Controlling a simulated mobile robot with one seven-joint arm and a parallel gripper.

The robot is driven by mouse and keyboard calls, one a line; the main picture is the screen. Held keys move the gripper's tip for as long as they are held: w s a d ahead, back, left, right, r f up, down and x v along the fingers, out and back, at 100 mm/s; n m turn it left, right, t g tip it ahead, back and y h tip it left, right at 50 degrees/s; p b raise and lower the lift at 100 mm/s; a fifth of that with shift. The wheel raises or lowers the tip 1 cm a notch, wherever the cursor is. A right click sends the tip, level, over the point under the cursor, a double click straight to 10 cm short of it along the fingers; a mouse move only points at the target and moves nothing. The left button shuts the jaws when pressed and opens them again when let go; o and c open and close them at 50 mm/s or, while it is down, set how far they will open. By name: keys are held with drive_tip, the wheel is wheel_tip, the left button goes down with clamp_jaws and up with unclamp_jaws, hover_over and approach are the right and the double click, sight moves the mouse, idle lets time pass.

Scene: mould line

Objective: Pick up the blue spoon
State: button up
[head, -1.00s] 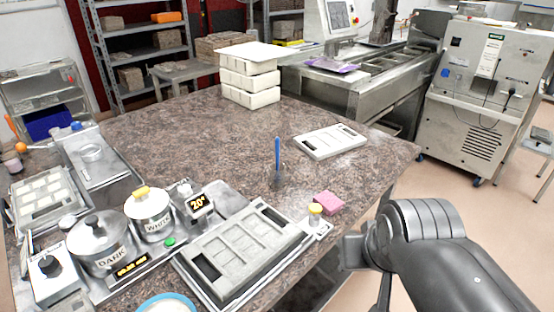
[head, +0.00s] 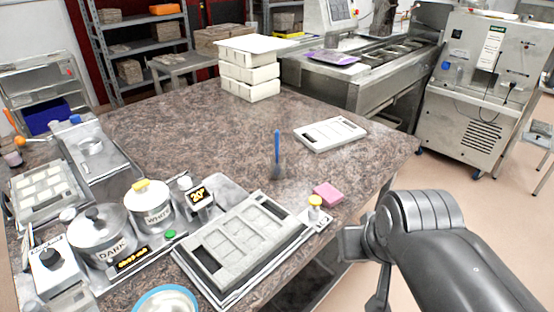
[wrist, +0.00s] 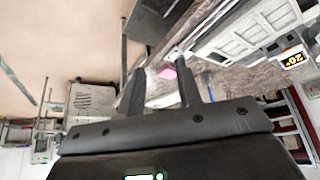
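The blue spoon (head: 277,147) shows in the head view near the middle of the brown stone table (head: 190,118). Its blue handle points up in the picture and its lower end looks dark and greyish. In the wrist view a thin blue strip (wrist: 211,86), which looks like the spoon, lies just right of my right-hand finger. My gripper (wrist: 161,74) is open in the wrist view, with nothing between its fingers but the distant background. In the head view my arm is at the lower right, off the table's edge and well apart from the spoon; the fingertips are not clear there.
A grey mould (head: 290,232) and DARK (head: 100,243) and WHITE (head: 152,214) pots fill the front. Stone around the spoon is clear.

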drive_tip(key=shift+o, duration=0.5)
drive_tip(key=w+a+r+n, duration=0.15)
drive_tip(key=w+r, duration=0.25)
drive_tip(key=w, duration=0.6)
drive_tip(key=w+a+r+n, duration=0.1)
drive_tip(key=w+a+r, duration=0.25)
drive_tip(key=w, duration=0.65)
drive_tip(key=n+g+y, duration=0.2)
drive_tip(key=n, duration=0.1)
approach(278, 138)
drive_tip(key=f, duration=0.2)
drive_tip(key=x, duration=1)
drive_tip(key=shift+w+a, duration=0.15)
drive_tip(key=shift+w, duration=0.2)
drive_tip(key=shift+c, duration=0.6)
clamp_jaws()
